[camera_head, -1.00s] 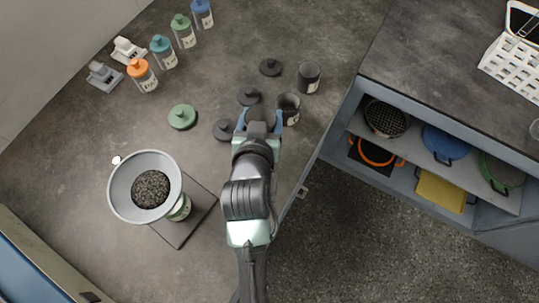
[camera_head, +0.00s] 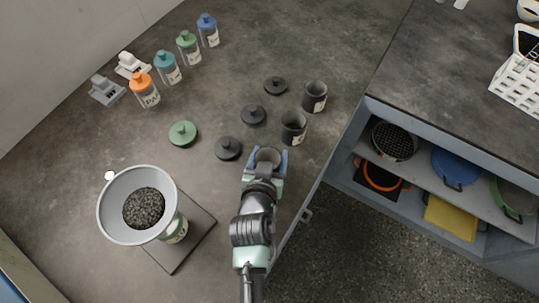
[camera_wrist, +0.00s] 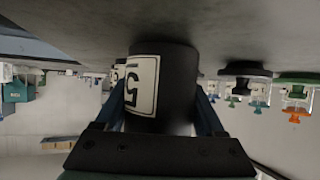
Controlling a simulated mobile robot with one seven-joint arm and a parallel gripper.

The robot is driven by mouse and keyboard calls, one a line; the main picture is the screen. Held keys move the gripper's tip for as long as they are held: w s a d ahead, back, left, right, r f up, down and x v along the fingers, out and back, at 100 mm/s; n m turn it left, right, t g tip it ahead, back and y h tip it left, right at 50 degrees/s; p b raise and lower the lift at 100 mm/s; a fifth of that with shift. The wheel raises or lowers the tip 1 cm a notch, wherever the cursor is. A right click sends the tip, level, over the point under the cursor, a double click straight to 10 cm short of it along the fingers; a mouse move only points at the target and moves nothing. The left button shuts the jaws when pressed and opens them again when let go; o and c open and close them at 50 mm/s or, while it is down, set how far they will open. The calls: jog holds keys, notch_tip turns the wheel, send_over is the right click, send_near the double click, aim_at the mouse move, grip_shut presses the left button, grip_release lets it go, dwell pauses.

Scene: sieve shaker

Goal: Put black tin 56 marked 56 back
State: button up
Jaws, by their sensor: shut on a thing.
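My gripper (camera_head: 266,158) is shut on a black tin (camera_head: 267,154) near the table's right edge. In the wrist view the gripper (camera_wrist: 165,120) has its fingers on either side of the dark tin (camera_wrist: 178,80). A white label there shows a 5; the rest of the number is turned out of sight. I cannot tell whether the tin touches the table. Two other open black tins, a nearer one (camera_head: 293,128) and a farther one (camera_head: 314,97), stand upright ahead and to the right of my gripper.
Three black lids, far (camera_head: 275,85), middle (camera_head: 253,114) and near (camera_head: 228,148), lie left of the tins. A green lid (camera_head: 183,134) and several bottles are further left. A grey funnel (camera_head: 112,205) with dark grains is at lower left. A shelf unit (camera_head: 410,175) stands right.

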jog(key=shift+f, duration=0.2)
jog(key=o, duration=1.4)
jog(key=shift+r, duration=0.1)
jog(key=shift+r, duration=0.15)
jog(key=v, duration=1.2)
jog(key=shift+p, duration=0.35)
